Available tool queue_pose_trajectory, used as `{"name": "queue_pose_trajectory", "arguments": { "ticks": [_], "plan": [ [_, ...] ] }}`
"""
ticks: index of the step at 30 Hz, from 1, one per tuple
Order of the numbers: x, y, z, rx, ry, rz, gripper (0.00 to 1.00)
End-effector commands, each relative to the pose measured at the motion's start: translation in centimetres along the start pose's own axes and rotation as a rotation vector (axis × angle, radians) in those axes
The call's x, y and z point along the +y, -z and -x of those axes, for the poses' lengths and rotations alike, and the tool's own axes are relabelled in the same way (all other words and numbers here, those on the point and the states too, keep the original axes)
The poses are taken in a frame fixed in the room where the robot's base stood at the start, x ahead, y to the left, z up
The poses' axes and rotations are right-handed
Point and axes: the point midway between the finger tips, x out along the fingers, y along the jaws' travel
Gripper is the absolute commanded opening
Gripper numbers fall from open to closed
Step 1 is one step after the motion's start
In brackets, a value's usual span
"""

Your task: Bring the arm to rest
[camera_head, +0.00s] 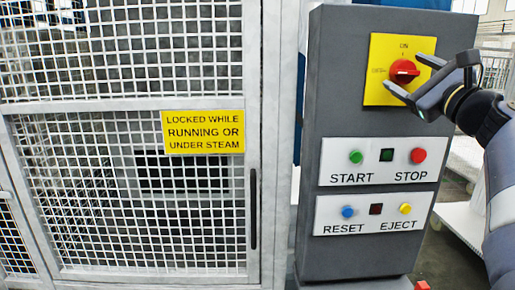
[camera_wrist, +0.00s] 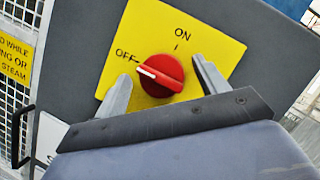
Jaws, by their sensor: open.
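My gripper (camera_head: 404,71) is open in front of the control cabinet, at the right of the head view. Its two fingers stand to either side of a red rotary switch (camera_head: 403,72), with nothing held between them. In the wrist view the fingers flank the red switch (camera_wrist: 161,75) with a visible gap on each side; how far the tips are from the panel is hard to tell. The white mark on the switch points towards OFF on its yellow plate (camera_wrist: 214,42). My arm comes in from the right edge of the head view.
The grey cabinet (camera_head: 340,95) also carries START and STOP buttons (camera_head: 419,155) and RESET and EJECT buttons (camera_head: 405,208) below the switch. A mesh door (camera_head: 130,105) with a yellow sign (camera_head: 203,132) and a dark handle (camera_head: 253,210) stands shut at left.

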Motion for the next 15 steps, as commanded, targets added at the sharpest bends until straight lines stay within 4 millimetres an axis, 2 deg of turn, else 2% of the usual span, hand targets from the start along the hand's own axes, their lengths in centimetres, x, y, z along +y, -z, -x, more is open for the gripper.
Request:
{"name": "queue_pose_trajectory", "arguments": {
  "ticks": [6,15],
  "plan": [
    [-0.01,-0.35,-0.12,0.0,0.113,-0.279,0.69],
    [0.03,-0.39,-0.14,0.0,0.238,-0.578,0.69]
  ]
}}
